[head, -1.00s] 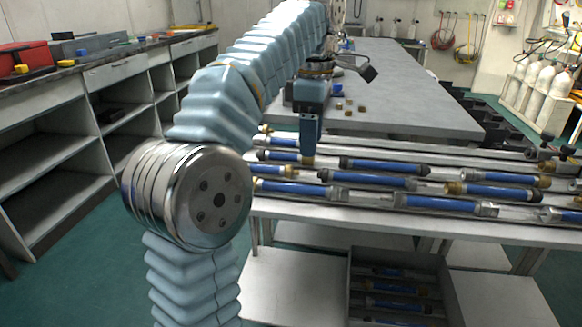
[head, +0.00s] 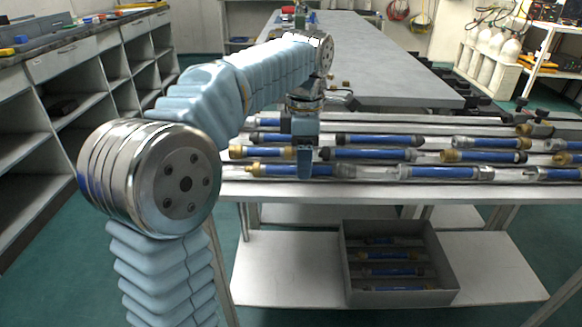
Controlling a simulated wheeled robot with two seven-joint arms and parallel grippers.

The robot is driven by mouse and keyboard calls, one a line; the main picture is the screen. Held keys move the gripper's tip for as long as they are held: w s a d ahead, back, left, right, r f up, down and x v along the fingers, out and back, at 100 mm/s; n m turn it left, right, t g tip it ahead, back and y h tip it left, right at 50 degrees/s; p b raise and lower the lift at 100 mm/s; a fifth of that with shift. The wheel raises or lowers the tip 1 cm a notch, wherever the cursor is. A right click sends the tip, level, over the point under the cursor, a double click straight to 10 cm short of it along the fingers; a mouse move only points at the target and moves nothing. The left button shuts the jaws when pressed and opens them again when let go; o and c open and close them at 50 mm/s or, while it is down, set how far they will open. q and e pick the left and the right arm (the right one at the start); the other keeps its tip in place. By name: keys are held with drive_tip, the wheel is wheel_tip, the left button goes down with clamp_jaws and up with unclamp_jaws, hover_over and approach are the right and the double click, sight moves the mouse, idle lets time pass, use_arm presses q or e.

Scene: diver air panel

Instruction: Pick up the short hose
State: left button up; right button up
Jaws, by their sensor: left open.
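Several blue hoses with brass or dark end fittings lie in rows on a pale rack (head: 235,187). I cannot tell for sure which is the short hose. A blue hose (head: 275,170) with a brass left end lies in the front row at left. My left gripper (head: 304,174) points down over its right part, with the fingers open. The fingers hide part of the hose, and I cannot tell whether they touch it. Other front-row hoses lie in the middle (head: 440,172) and at right (head: 560,174). My right gripper is out of view.
A grey bin (head: 349,272) with several hoses stands on the lower shelf (head: 285,270). A grey table (head: 400,85) stretches away behind the rack. Shelving (head: 95,85) runs along the left. White cylinders (head: 490,52) stand at back right. Green floor lies clear between.

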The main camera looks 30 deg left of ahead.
use_arm(q)
drive_tip(key=shift+d+f, duration=0.2)
drive_tip(key=shift+f, duration=0.35)
clamp_jaws()
drive_tip(key=shift+r, duration=0.15)
